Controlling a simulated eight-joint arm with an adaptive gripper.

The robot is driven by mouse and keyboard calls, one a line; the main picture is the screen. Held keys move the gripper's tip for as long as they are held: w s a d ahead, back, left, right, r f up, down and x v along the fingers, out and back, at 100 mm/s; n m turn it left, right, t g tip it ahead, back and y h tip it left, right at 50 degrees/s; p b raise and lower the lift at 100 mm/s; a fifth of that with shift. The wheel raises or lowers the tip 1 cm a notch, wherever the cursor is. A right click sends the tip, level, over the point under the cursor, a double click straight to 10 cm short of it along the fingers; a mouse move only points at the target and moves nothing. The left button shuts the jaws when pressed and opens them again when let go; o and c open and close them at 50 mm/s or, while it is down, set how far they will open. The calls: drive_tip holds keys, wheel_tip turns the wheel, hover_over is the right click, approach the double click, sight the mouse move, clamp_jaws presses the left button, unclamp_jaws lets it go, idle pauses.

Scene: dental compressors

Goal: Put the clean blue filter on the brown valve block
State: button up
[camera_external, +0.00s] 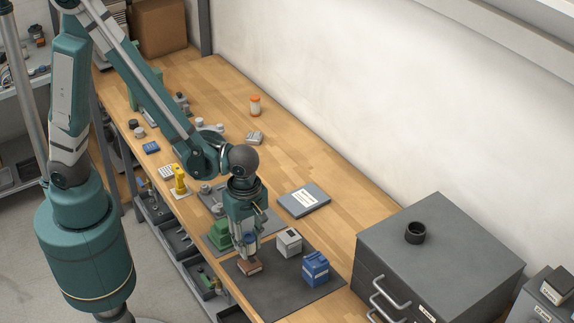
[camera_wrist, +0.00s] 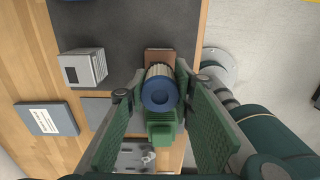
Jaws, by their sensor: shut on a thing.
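The blue filter (camera_wrist: 160,92) sits between my gripper's green fingers in the wrist view. It has a blue ring-shaped top and a pale ribbed side. My gripper (camera_wrist: 163,88) is shut on it; in the external view my gripper (camera_external: 249,250) points down over the dark mat. The brown valve block (camera_wrist: 158,56) lies just beyond the filter in the wrist view, partly hidden by it. In the external view the brown block (camera_external: 250,267) is right below my fingertips. I cannot tell whether filter and block touch.
A grey-white block (camera_external: 289,242) and a blue block (camera_external: 315,268) stand on the dark mat (camera_external: 285,293), right of the brown block. A green block (camera_external: 218,232) is close on the left. A grey cabinet (camera_external: 440,255) stands at the right.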

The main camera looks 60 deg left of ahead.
sight(249, 252)
drive_tip(key=shift+f, duration=2.05)
drive_tip(key=shift+f+b, duration=0.2)
drive_tip(key=shift+b, duration=0.15)
drive_tip(key=o, duration=0.9)
drive_tip(key=shift+c, duration=0.2)
drive_tip(key=shift+r, duration=0.2)
drive_tip(key=shift+r+p, duration=0.65)
drive_tip(key=shift+r, duration=5.35)
drive_tip(key=shift+a, duration=0.1)
